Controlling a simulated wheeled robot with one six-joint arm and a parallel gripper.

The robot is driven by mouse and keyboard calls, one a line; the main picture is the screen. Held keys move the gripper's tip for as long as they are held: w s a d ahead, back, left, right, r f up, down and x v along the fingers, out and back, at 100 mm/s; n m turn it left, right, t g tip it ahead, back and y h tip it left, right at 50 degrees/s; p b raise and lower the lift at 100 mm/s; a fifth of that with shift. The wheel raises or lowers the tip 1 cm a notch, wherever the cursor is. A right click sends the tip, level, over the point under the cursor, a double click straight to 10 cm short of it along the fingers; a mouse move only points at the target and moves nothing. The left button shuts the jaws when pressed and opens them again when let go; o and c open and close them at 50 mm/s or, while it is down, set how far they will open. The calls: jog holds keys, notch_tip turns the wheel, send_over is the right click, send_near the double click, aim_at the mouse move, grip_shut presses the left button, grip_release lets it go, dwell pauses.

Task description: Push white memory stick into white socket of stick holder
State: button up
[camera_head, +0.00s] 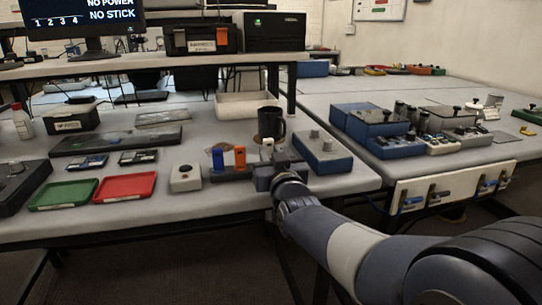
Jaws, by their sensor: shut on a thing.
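The stick holder (225,175) is a low dark block near the front of the left bench. A blue stick (217,158) and an orange stick (240,157) stand upright in it. The white memory stick (267,146) is upright at the holder's right end, its top a little higher in the picture than the other two. My gripper (266,176) is shut on the white stick, in front of the holder's right end. My gripper and arm hide the white socket and the stick's lower part, so I cannot tell how deep the stick sits.
A white box with a dark knob (186,178) stands left of the holder, and a blue-grey box (322,155) stands close on the right. A black mug (270,124) is behind. Red (125,188) and green (62,195) trays lie left. A monitor (85,22) reads "NO POWER", "NO STICK".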

jog(key=shift+f+b, duration=0.75)
jog(key=shift+b, duration=0.1)
jog(key=o, duration=1)
jog(key=v, duration=1)
jog(key=shift+s+d+p, duration=0.1)
jog(key=shift+s+p, duration=0.25)
jog(key=shift+s, duration=0.05)
jog(key=x, duration=1.1)
jog(key=shift+b, duration=0.3)
jog(key=shift+s+d, duration=0.1)
jog(key=shift+s, duration=0.05)
